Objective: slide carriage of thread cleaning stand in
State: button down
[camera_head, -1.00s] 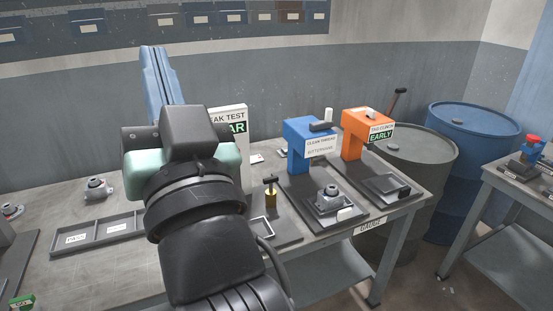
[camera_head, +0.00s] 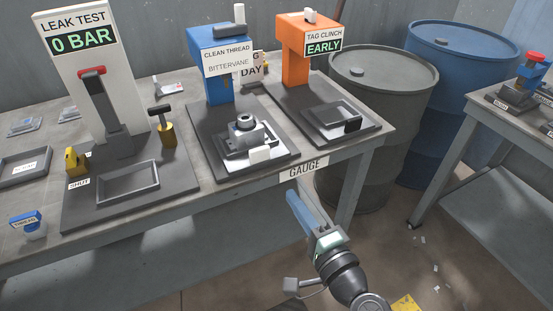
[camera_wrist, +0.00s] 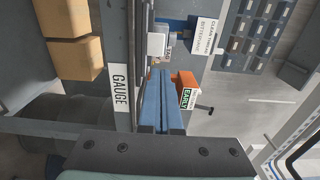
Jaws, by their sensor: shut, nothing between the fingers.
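The thread cleaning stand (camera_head: 208,80) is a blue post on a dark base, with a sign reading CLEAN THREAD BITTERVANE. Its carriage (camera_head: 232,154) sits at the front of the base and carries a grey metal part (camera_head: 246,132) with a round collar. A white block (camera_head: 260,154) is on the carriage's front side. My gripper (camera_head: 293,196) is in front of the table edge near the GAUGE label, to the right of the carriage and apart from it. Its blue fingers (camera_wrist: 164,84) are together and empty. The stand (camera_wrist: 203,28) also shows in the wrist view, rotated.
The orange tag clinch stand (camera_head: 296,62) with its tray is right of the blue stand. The leak test stand (camera_head: 80,50) is on the left, with a T-handled yellow piece (camera_head: 165,128) between. Grey (camera_head: 375,130) and blue drums stand beyond the table's right end.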

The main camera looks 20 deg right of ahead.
aim_at(261, 152)
jog(key=w, duration=1.3)
jog(key=shift+a+r+b, duration=0.1)
jog(key=shift+a+b, duration=0.25)
jog(key=shift+a, duration=0.05)
